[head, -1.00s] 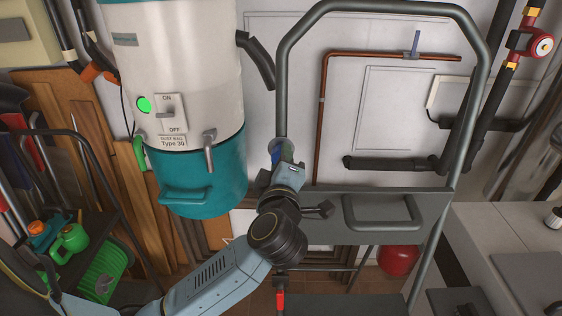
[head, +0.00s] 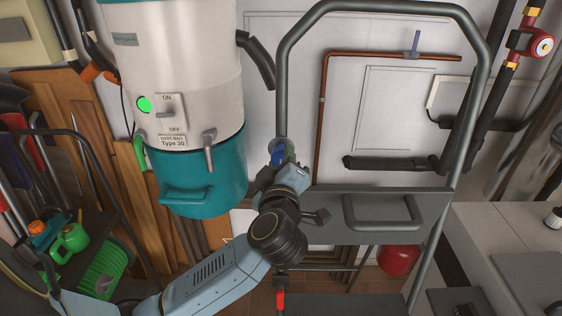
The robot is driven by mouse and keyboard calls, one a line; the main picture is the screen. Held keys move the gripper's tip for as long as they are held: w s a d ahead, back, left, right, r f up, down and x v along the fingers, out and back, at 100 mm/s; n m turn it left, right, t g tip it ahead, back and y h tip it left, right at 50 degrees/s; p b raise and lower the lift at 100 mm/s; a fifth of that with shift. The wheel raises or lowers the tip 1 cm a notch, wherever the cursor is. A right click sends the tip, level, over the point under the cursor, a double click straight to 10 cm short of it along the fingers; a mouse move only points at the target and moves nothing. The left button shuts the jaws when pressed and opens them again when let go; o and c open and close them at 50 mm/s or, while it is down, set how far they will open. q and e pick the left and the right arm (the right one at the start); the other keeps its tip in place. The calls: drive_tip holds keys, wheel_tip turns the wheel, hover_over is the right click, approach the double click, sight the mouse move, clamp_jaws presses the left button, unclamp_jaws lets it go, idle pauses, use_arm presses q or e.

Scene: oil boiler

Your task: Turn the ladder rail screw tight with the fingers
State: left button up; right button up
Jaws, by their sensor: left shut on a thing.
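A grey tubular ladder rail (head: 283,95) rises in the middle of the head view and bends over at the top. My left gripper (head: 280,150) is at the left upright of this rail, a little above the ladder's grey plate (head: 335,222). My right gripper is not in view.
A white and teal dust collector (head: 185,100) stands close to the left of the gripper. Copper pipe (head: 322,120) and a black insulated pipe (head: 390,163) run behind the rail. A red round vessel (head: 398,260) sits low behind the ladder.

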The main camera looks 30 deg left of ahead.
use_arm(q)
drive_tip(key=o, duration=1)
drive_tip(key=b+v, duration=0.2)
drive_tip(key=v, duration=1.1)
drive_tip(key=shift+s, duration=0.2)
drive_tip(key=shift+r, duration=0.1)
